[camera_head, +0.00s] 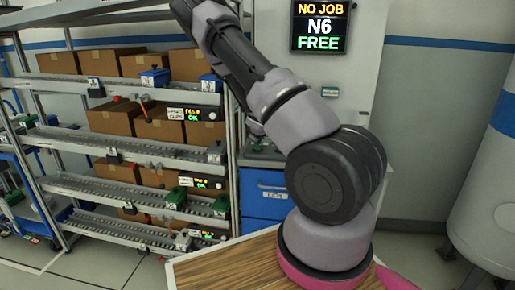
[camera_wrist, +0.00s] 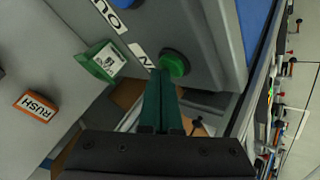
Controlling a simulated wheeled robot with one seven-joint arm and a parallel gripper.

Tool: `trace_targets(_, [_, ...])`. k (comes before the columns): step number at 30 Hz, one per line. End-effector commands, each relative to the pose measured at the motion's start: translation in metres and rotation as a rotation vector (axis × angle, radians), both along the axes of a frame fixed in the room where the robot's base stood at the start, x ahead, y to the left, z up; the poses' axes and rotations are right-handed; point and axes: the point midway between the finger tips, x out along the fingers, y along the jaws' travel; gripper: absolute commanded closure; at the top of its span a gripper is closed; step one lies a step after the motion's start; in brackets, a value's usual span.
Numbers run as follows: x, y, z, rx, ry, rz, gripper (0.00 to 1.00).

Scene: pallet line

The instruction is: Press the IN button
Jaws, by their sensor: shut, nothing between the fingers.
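In the wrist view, a round green button (camera_wrist: 174,63) stands on a grey panel (camera_wrist: 205,38). A white label beside it, partly hidden, ends in "N" (camera_wrist: 142,55). A second white label (camera_wrist: 108,16) reads "OUT", with its own button not visible. My gripper (camera_wrist: 161,72) is shut and empty, its dark green fingers pointing at the panel. The fingertips appear right beside the green button's lower left edge in the picture; I cannot tell whether they touch it. In the head view, neither the gripper nor the button shows.
In the head view, a rack with cartons (camera_head: 110,122) fills the left, a sign (camera_head: 320,27) reads "NO JOB N6 FREE", and a blue drawer unit (camera_head: 262,205) stands behind my arm.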

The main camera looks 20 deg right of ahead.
Motion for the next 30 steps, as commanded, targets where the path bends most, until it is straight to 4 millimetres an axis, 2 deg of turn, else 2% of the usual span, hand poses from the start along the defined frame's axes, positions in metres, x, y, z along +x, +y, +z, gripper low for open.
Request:
trace_targets(17, [0.000, 0.000, -0.003, 0.001, 0.000, 0.001, 1.00])
trace_targets(30, [0.000, 0.001, 0.014, 0.001, 0.000, 0.001, 1.00])
